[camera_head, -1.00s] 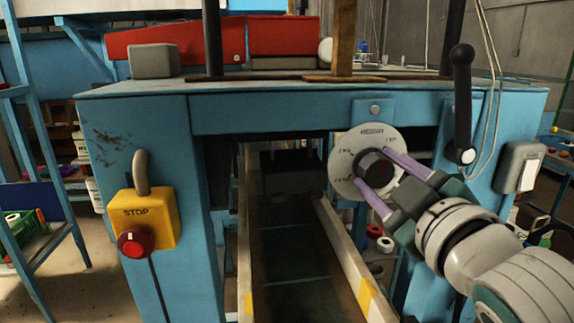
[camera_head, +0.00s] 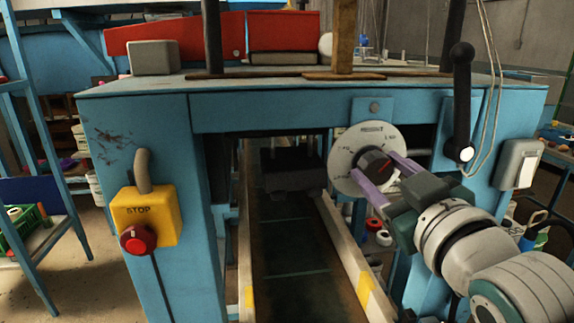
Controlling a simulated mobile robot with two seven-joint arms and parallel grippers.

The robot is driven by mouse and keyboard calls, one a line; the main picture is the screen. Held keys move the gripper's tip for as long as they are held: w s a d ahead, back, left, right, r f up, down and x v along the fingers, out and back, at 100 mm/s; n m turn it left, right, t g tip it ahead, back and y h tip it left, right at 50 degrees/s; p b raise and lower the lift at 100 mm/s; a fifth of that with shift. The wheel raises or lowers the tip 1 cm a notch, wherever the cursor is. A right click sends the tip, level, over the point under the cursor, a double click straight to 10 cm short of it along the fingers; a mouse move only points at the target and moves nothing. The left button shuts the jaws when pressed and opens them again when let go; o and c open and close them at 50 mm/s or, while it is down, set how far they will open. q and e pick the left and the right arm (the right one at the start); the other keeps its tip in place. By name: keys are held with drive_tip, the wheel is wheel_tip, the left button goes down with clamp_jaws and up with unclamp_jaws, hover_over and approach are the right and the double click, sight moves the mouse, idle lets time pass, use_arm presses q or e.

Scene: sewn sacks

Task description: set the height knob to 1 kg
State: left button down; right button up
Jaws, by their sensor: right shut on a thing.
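The height knob (camera_head: 374,164) is a dark round knob with a red mark, in the middle of a white round dial (camera_head: 345,180) on the machine's blue front. The red mark points toward the upper right of the dial. The small dial figures are too blurred to read surely, so I cannot tell which one the mark meets. My right gripper (camera_head: 380,176) has purple fingers, one on the knob's upper right and one on its lower left. It is shut on the knob, and the fingers hide part of the dial's right and lower edge. My left gripper is not in view.
A yellow stop box (camera_head: 158,205) with a red button (camera_head: 137,239) is on the left post. A pale switch box (camera_head: 518,166) is on the right post. A conveyor (camera_head: 290,255) runs below.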

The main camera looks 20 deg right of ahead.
drive_tip(key=o, duration=1.4)
drive_tip(key=b+v, duration=0.2)
drive_tip(key=v, duration=0.8)
